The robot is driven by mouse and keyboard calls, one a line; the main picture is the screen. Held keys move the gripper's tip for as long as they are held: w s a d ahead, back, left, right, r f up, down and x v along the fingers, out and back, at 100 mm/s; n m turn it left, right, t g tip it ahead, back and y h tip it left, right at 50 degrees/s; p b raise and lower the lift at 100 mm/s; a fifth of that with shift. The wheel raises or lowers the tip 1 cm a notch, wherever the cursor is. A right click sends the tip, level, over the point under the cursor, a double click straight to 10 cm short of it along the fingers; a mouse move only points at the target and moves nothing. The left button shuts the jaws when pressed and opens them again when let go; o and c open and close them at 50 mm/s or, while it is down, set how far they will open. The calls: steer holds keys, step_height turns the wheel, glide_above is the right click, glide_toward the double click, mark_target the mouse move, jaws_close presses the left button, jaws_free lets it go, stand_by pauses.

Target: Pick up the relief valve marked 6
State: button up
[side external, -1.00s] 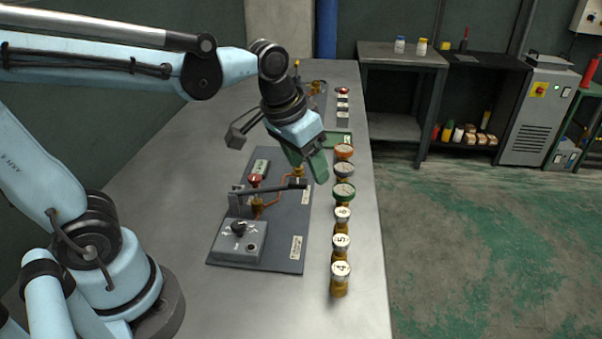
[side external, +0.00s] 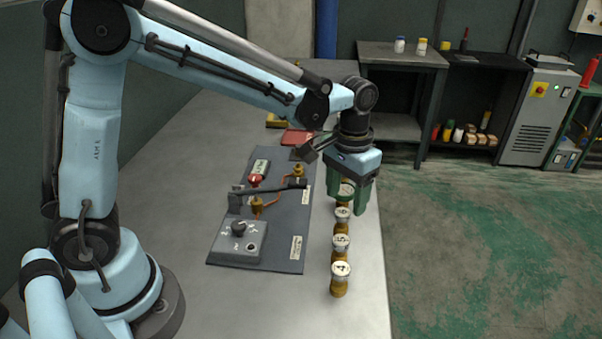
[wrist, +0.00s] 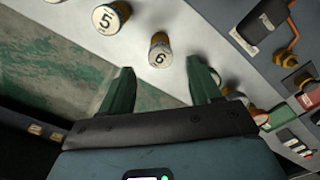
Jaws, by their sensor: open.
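The relief valve marked 6 (side external: 342,216) stands upright on the bench, with a pale round cap and a brass body.
Valves marked 5 (side external: 341,242) and 4 (side external: 340,271) stand in line nearer the camera. A dark panel (side external: 285,240) with a lever, copper pipes and a knob box (side external: 238,242) lies to the left. The bench's right edge is close to the row.

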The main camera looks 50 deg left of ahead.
mark_target(343, 211)
steer(key=shift+s+f, duration=0.2)
steer(key=shift+f, duration=3.55)
steer(key=c, duration=1.1)
steer(key=shift+r, duration=0.15)
